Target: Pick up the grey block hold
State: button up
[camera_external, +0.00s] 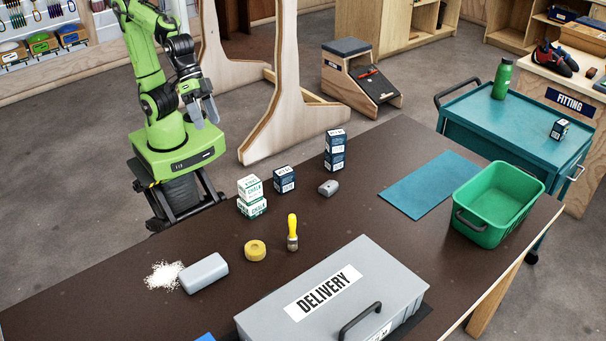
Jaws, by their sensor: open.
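A small grey block (328,187) with a dark spot on top, like a bolt hole, lies on the brown table, in front of a stack of dark blue-and-white boxes. A larger, smooth, rounded grey block (205,272) lies at the table's left part, beside spilled white powder. I cannot tell for certain which is the grey block hold; the small one looks more like a climbing hold. My gripper (206,119) is open and empty, fingers pointing down.
Chalk boxes (251,197), a dark box (284,180) and the box stack (335,150) stand near the far edge. A yellow ring (255,250), brush (292,233), grey delivery case (335,290) and green bin (497,205) occupy the table. The blue mat (430,185) is bare.

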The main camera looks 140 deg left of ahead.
jog(key=w+a+f+n+t+b, duration=0.1)
jog(key=w+a+f+n, duration=0.6)
jog(key=w, duration=0.3)
jog(key=n+t+y+b, duration=0.2)
jog(key=n+t, duration=0.4)
jog(key=n, duration=1.6)
send_over(328, 184)
jog(key=s, duration=0.2)
notch_tip(328, 184, down, 13)
jog(key=shift+n, duration=0.3)
notch_tip(328, 184, down, 8)
jog(key=b, duration=0.2)
jog(key=shift+s+r+b, duration=0.15)
jog(key=shift+b, duration=0.25)
jog(key=w, duration=0.3)
jog(key=shift+a+f+g, duration=0.15)
jog(key=shift+f+g, duration=0.15)
jog(key=shift+s, duration=0.1)
jog(key=shift+c, duration=0.3)
jog(key=c, duration=1)
